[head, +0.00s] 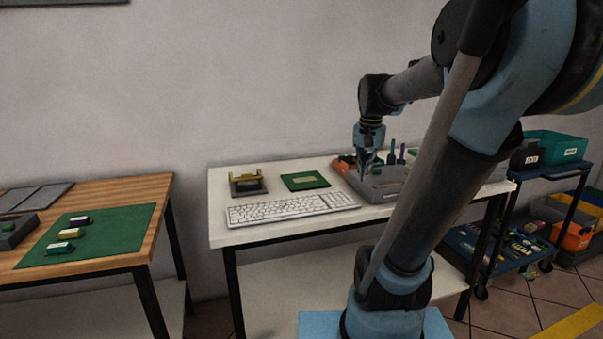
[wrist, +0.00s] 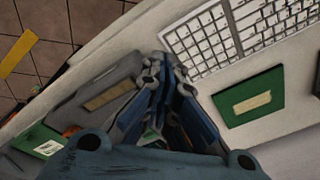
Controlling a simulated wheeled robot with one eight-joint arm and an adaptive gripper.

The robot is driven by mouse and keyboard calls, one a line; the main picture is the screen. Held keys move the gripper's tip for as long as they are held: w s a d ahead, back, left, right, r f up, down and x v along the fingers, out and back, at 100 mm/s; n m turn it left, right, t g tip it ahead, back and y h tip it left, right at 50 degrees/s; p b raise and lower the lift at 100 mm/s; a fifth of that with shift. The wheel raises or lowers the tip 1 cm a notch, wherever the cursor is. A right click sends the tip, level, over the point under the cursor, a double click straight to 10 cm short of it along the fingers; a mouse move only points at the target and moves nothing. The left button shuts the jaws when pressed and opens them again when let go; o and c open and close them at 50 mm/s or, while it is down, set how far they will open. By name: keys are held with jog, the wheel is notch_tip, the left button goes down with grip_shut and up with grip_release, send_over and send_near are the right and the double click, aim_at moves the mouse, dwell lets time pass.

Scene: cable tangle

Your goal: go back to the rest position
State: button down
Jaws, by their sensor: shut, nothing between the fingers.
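My gripper (head: 366,169) is over the right part of the white table (head: 240,237), above or beside a grey box-like holder (head: 385,184); the height between them is hard to tell. In the wrist view my gripper (wrist: 168,75) has its fingers together with nothing between them. The grey holder (wrist: 95,100) shows on the left there. My arm runs from the lower right up and bends over toward the table.
A white keyboard (head: 290,208), a green board (head: 305,181) and a yellow-topped stand (head: 246,181) are on the white table. A wooden table (head: 145,205) with a green mat (head: 120,228) stands left. A cart (head: 495,245) with bins stands right.

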jog(key=s+f+n, duration=0.5)
jog(key=s+f, duration=1.1)
jog(key=shift+a+f+n+t, duration=0.25)
jog(key=shift+f+n+t, duration=0.05)
jog(key=shift+n, duration=0.1)
jog(key=shift+w+f, duration=0.2)
jog(key=shift+w, duration=0.2)
